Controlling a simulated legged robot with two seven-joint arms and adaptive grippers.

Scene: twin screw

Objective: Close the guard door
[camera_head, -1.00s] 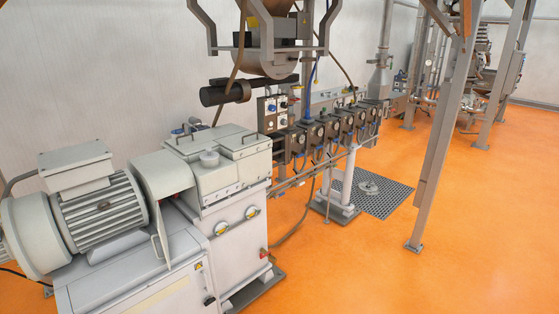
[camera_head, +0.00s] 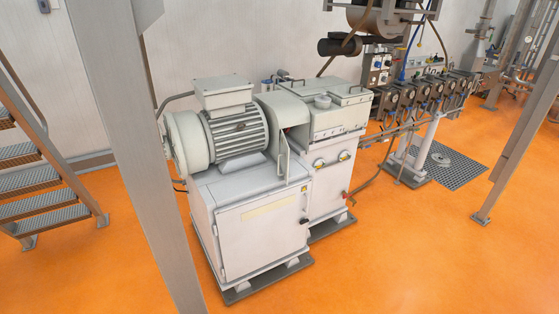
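A curved grey guard cover (camera_head: 282,107) sits between the motor (camera_head: 236,134) and the gearbox housing (camera_head: 335,110), near the middle of the view. A narrow upright guard door panel (camera_head: 284,160) shows below its front edge, seen nearly edge-on. It appears to stand out from the guard opening, which looks dark reddish inside; its exact angle is hard to tell. The white cabinet below has a front door (camera_head: 262,236) with a dark latch, and it looks shut. Neither of my grippers is in view.
A grey steel post (camera_head: 158,160) stands in front, left of the machine. Metal stairs (camera_head: 40,180) are at the far left. Another post (camera_head: 518,140) is at the right. A floor grate (camera_head: 452,168) lies behind. The orange floor (camera_head: 400,260) in front is clear.

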